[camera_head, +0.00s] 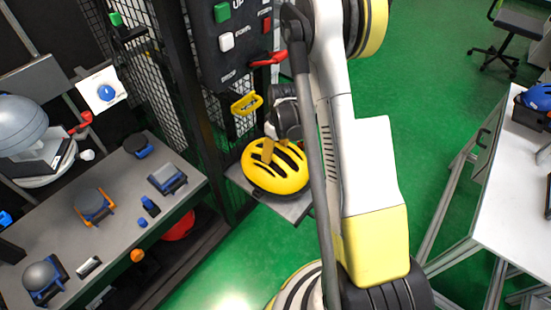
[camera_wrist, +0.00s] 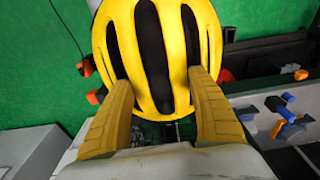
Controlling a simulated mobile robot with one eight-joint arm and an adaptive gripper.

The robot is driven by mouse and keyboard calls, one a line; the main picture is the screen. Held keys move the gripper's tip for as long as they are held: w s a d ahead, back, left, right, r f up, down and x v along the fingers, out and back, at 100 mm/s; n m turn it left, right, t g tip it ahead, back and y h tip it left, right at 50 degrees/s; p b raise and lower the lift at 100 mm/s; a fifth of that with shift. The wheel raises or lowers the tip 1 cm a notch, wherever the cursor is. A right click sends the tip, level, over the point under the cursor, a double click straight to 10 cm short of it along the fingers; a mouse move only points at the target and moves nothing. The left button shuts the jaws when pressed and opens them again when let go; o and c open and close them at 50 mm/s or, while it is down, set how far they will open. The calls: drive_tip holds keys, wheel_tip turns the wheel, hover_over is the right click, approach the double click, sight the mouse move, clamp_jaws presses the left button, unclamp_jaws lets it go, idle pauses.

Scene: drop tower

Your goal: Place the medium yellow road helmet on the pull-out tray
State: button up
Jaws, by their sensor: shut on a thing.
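The yellow road helmet (camera_head: 284,183) has dark vents and is right over the grey pull-out tray (camera_head: 296,209) in the head view. I cannot tell whether its underside rests on the tray or hangs just above it. My gripper (camera_head: 269,151) comes down from above, with its tan fingers on the top of the helmet. In the wrist view the helmet (camera_wrist: 127,28) fills the upper middle, and my gripper (camera_wrist: 159,82) has a finger on each side of it, shut on its shell. The helmet and my arm hide much of the tray.
The drop tower's black mesh frame and control panel (camera_head: 232,45) stand behind the tray. A red handle (camera_head: 268,59) and a yellow handle (camera_head: 246,103) stick out nearby. A bench (camera_head: 122,183) with fixtures is at left; a white table (camera_head: 508,190) is at right.

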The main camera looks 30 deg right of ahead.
wheel_tip(320, 180, down, 4)
drive_tip(key=shift+r+b, duration=0.25)
drive_tip(key=shift+b, duration=0.55)
drive_tip(key=shift+r, duration=0.1)
drive_tip(key=o, duration=1.4)
